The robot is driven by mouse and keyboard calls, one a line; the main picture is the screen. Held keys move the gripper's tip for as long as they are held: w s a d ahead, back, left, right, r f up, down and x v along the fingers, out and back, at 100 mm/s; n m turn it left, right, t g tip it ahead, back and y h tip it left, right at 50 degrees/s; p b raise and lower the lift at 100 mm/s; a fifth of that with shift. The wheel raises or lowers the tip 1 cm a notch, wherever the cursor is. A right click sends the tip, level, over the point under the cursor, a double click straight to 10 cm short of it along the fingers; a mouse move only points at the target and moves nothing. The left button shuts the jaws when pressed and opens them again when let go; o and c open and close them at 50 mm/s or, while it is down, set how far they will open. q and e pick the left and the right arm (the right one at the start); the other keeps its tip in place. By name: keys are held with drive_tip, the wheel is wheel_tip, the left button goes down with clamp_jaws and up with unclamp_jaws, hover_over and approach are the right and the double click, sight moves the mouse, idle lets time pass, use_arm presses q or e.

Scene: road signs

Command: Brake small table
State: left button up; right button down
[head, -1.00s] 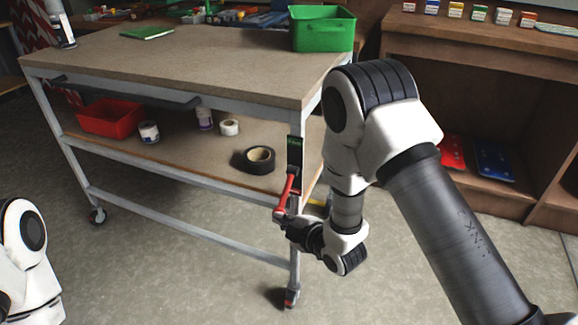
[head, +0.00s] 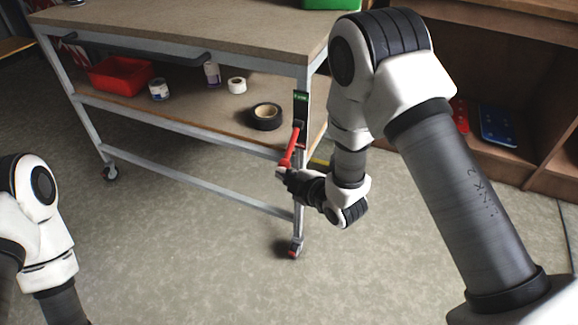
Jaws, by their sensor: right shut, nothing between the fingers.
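The small table (head: 185,28) has a wooden top, a lower shelf (head: 200,118) and a grey metal frame on casters. A red lever (head: 291,148) hangs tilted on its front right leg, below a dark plate with a green label (head: 301,97).
On the lower shelf are a red bin (head: 120,74), a black tape roll (head: 266,115), a white roll (head: 237,85) and small containers. A green bin (head: 330,4) is on the tabletop. A brown shelf unit (head: 500,70) stands at the right. The floor in front is clear.

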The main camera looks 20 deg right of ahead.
use_arm(q)
drive_tip(key=shift+w, duration=0.25)
use_arm(e)
drive_tip(key=v, duration=0.9)
drive_tip(key=shift+s, duration=0.25)
drive_tip(key=shift+d, duration=0.1)
drive_tip(key=shift+s+f, duration=0.1)
drive_tip(key=shift+f, duration=0.05)
